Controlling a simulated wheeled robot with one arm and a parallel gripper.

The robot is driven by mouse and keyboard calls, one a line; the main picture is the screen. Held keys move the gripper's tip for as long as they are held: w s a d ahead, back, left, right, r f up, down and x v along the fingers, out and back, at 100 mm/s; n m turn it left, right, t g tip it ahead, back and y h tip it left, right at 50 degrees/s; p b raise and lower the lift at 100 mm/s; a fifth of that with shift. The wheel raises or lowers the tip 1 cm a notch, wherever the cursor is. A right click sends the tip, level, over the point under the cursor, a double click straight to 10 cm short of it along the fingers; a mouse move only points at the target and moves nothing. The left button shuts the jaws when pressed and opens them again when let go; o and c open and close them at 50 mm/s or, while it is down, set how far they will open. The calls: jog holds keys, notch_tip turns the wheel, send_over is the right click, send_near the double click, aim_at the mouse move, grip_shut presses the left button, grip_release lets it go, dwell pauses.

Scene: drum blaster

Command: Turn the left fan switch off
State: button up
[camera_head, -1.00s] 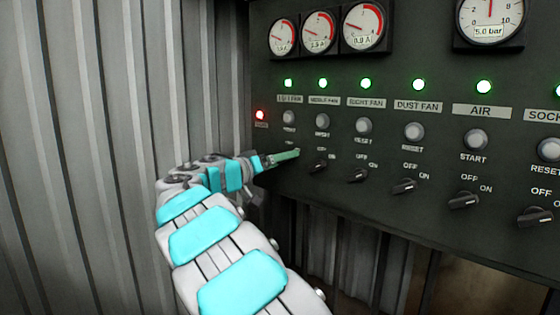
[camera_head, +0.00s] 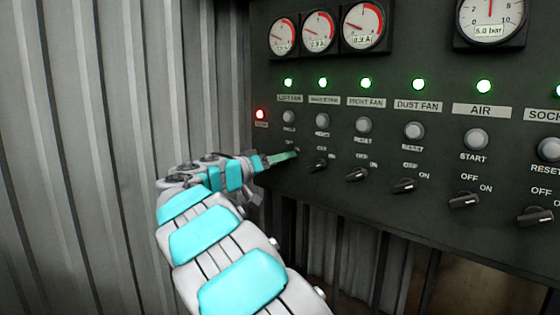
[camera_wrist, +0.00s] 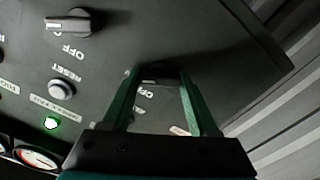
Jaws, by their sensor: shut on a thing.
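The left fan switch (camera_wrist: 155,83) is a small dark rotary knob in the bottom row of the panel, under the LEFT FAN label (camera_head: 289,98). In the wrist view it lies between the tips of my green fingers. My gripper (camera_head: 296,152) is shut on it; it also shows in the wrist view (camera_wrist: 157,80). The fingers hide most of the knob in the head view, so its exact angle is unclear. The green lamp (camera_head: 288,83) above the label is lit.
The middle fan switch (camera_head: 319,165) sits close to the right of my fingers, and more knobs continue rightward. A red lamp (camera_head: 260,115) glows at the panel's left edge. A corrugated wall (camera_head: 90,120) stands left of the panel.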

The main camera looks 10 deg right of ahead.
jog(key=shift+n, duration=0.3)
jog(key=n+p, duration=0.9)
jog(key=n, duration=0.2)
jog(key=shift+n+p, duration=0.3)
dwell(0.4)
jog(key=o, duration=1.4)
jog(key=shift+a, duration=0.1)
